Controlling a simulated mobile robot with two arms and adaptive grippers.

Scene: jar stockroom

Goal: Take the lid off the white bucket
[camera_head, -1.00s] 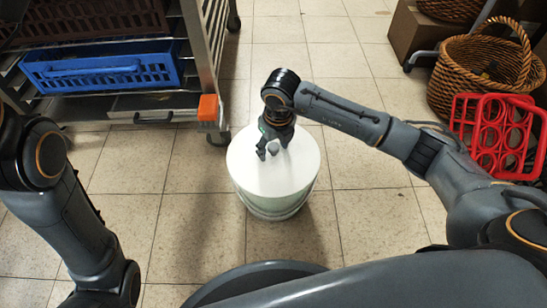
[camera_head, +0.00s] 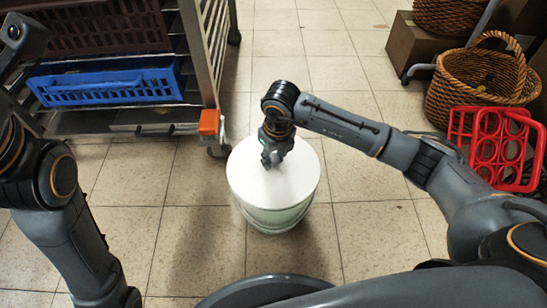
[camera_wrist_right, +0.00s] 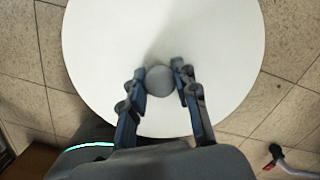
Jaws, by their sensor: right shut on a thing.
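The white bucket (camera_head: 275,218) stands upright on the tiled floor in the middle of the head view. Its flat, round white lid (camera_head: 293,182) covers the top, and no clear gap shows between lid and bucket. The lid has a small grey knob (camera_wrist_right: 159,80) at its centre. My right gripper (camera_head: 270,162) reaches down over the lid and is shut on the knob, which the right wrist view shows between its two fingers (camera_wrist_right: 159,85). My left arm is at the left side of the head view; its gripper is out of view.
A metal rack (camera_head: 205,60) with a blue crate (camera_head: 105,82) and a brown crate (camera_head: 90,25) stands at upper left. A wicker basket (camera_head: 480,80) and a red rack (camera_head: 500,145) are at the right. The floor around the bucket is clear.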

